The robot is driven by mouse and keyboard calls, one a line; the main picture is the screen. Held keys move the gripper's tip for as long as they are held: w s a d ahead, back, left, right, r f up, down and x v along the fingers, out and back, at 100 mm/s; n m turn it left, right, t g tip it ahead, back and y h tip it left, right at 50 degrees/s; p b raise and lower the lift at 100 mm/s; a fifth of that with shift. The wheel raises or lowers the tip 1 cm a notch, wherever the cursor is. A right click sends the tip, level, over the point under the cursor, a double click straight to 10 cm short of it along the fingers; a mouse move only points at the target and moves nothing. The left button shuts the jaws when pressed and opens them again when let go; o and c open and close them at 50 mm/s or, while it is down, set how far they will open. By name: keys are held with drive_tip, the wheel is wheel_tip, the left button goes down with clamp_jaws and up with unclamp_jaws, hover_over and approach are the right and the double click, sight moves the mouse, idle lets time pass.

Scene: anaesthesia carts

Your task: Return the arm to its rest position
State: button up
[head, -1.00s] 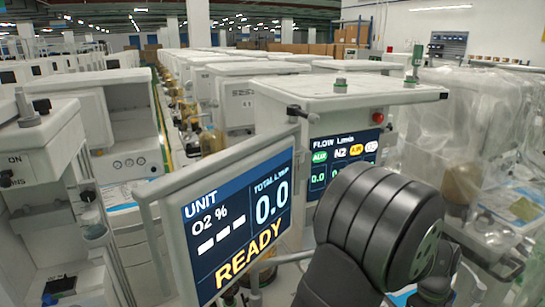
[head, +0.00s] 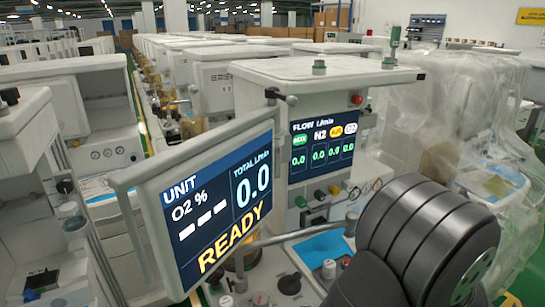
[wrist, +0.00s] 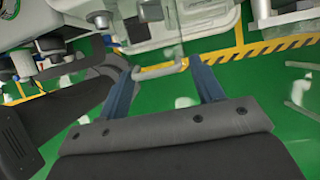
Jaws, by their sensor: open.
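My arm's dark grey rounded joint fills the lower right of the head view, in front of the nearest anaesthesia cart (head: 330,72). My gripper is outside the head view. In the wrist view my gripper (wrist: 172,78) has its two blue fingers apart, with nothing held between them. Behind the fingers are a light grey handle (wrist: 160,70) and the green floor (wrist: 255,100); I cannot tell whether the fingers touch the handle.
A tilted screen (head: 222,205) reading READY stands at the cart's front left. A flow display (head: 323,145) is on the cart. Plastic-wrapped equipment (head: 450,110) stands at the right. Rows of carts stretch behind. Yellow-black floor tape (wrist: 270,48) crosses the wrist view.

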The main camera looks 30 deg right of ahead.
drive_tip(key=shift+s+f+t, duration=0.15)
drive_tip(key=shift+f+t, duration=0.65)
drive_tip(key=shift+t, duration=0.05)
drive_tip(key=shift+s+f+t, duration=0.15)
drive_tip(key=shift+f+t, duration=0.65)
drive_tip(key=shift+t, duration=0.05)
drive_tip(key=shift+r, duration=0.1)
drive_tip(key=shift+w+r+g, duration=0.4)
drive_tip(key=shift+r+g, duration=0.65)
drive_tip(key=shift+g, duration=0.15)
drive_tip(key=shift+w+r+g, duration=0.35)
drive_tip(key=shift+r+g, duration=0.65)
drive_tip(key=shift+g, duration=0.2)
drive_tip(key=shift+w+r+g, duration=0.4)
drive_tip(key=shift+r+g, duration=0.65)
drive_tip(key=shift+g, duration=0.15)
